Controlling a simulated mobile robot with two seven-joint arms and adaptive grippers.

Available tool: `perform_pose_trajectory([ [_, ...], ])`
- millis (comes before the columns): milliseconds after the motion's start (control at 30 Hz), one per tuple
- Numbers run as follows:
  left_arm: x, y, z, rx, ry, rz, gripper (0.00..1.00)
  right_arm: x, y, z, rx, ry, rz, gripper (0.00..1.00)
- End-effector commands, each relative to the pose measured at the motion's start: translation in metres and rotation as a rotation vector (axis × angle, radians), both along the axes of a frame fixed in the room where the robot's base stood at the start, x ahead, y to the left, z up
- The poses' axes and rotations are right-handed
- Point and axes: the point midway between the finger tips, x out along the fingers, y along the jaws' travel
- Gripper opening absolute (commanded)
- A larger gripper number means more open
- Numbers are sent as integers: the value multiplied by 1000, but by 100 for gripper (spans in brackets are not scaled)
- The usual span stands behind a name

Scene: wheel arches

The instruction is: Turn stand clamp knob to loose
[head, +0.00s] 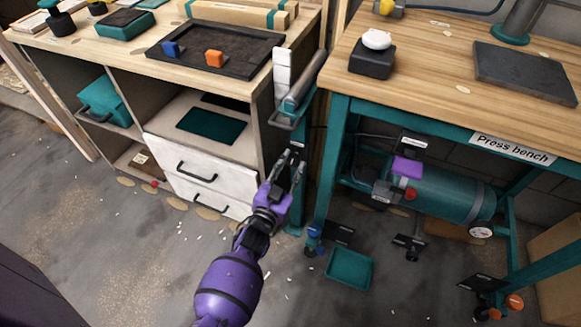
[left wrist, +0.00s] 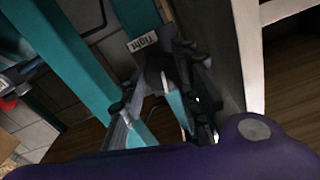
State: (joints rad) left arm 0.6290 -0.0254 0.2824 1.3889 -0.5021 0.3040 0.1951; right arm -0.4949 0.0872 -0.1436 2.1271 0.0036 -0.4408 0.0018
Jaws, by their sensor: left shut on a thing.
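My left gripper (head: 291,166) reaches up from the bottom of the head view to the teal stand (head: 296,212), between the white drawer cabinet and the press bench. Its fingers are shut on the dark clamp knob at the stand's post, which they mostly cover in the head view. In the left wrist view the dark knob (left wrist: 155,77) sits between the two fingers (left wrist: 160,88). A small white label (left wrist: 143,42), whose word I cannot read for certain, is just beyond it. The knob's turn angle is hard to tell. My right gripper is not in view.
The white drawers (head: 200,175) stand close left of the gripper. The press bench (head: 440,60) stands close right, with a teal compressor tank (head: 445,190) below. A teal tray (head: 349,268) lies on the floor. Open floor lies in front.

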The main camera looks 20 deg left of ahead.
Motion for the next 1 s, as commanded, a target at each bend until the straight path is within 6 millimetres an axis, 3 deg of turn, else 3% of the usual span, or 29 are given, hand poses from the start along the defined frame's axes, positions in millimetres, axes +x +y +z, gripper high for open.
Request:
perform_pose_trajectory([
  [200,-1,-8,-2,-3,3,-10,4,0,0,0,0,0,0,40],
  [233,-1,-8,-2,-3,3,-10,32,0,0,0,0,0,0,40],
  [333,-1,-7,-2,-4,3,-10,43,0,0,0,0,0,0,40],
  [767,-2,-3,-2,-2,3,-4,43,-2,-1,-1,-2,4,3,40],
  [867,-10,-3,-2,-1,3,-3,43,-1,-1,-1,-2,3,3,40],
  [1000,-35,-2,-3,-2,6,-3,43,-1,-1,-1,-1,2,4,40],
])
